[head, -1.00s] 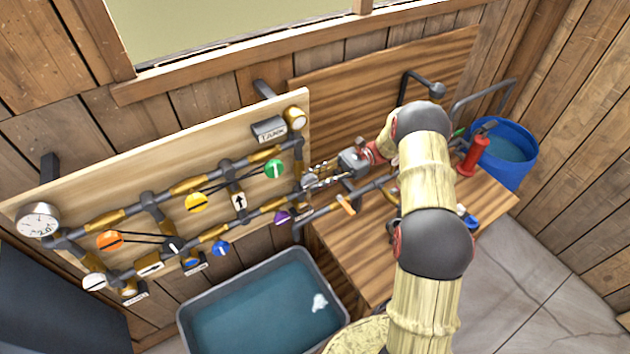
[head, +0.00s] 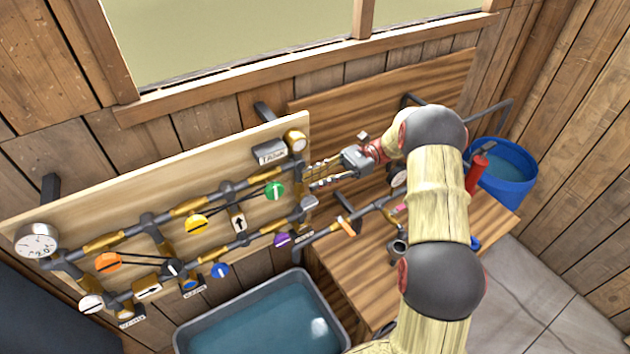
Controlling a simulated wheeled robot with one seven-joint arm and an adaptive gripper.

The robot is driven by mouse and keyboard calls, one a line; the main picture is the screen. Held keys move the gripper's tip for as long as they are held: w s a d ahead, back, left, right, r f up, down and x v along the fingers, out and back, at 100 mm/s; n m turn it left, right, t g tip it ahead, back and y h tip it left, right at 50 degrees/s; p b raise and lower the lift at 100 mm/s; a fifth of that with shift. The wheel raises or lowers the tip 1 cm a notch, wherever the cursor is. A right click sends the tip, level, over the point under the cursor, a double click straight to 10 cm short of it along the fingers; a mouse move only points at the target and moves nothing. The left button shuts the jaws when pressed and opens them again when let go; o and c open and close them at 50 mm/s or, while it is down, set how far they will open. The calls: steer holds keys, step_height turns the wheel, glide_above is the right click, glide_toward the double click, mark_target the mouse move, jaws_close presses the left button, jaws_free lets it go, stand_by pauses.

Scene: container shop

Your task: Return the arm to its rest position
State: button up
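My arm, in pale segments with dark joints, reaches up the right of the head view and bends left toward the pipe board (head: 225,150). My gripper (head: 312,177) points left beside the board's right edge, near the pipes. Its two thin fingers look apart, with nothing seen between them. The board carries pipes with coloured round valves, including a green valve (head: 274,190), a yellow valve (head: 196,224), an orange valve (head: 108,262) and a purple valve (head: 282,240). My arm hides part of the bench and pipes behind it.
A wooden bench (head: 350,275) with pipes stands below my gripper. A grey tub of water (head: 255,325) sits below the board. A blue barrel (head: 508,180) stands at the right behind a red cylinder (head: 477,172). A gauge (head: 37,242) is at the board's left end.

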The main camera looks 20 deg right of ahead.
steer(key=s+a+f+n+h+b, duration=0.2)
steer(key=s+a+n+h+b, duration=0.1)
steer(key=s+a+h+b, duration=0.25)
steer(key=s+a+f+n+h+b, duration=0.1)
steer(key=s+a+n+h+b, duration=0.25)
steer(key=s+h+b, duration=0.35)
steer(key=s+d+f+n+t+h+b, duration=0.2)
steer(key=s+d+f+n+t+b, duration=0.1)
steer(key=s, duration=0.4)
steer(key=s+d+f+n+t+h+b, duration=0.3)
steer(key=s+f+n+t+b, duration=0.3)
steer(key=s+b, duration=0.1)
steer(key=shift+s+b, duration=0.3)
steer(key=shift+b, duration=0.1)
steer(key=shift+d, duration=0.1)
stand_by(1.0)
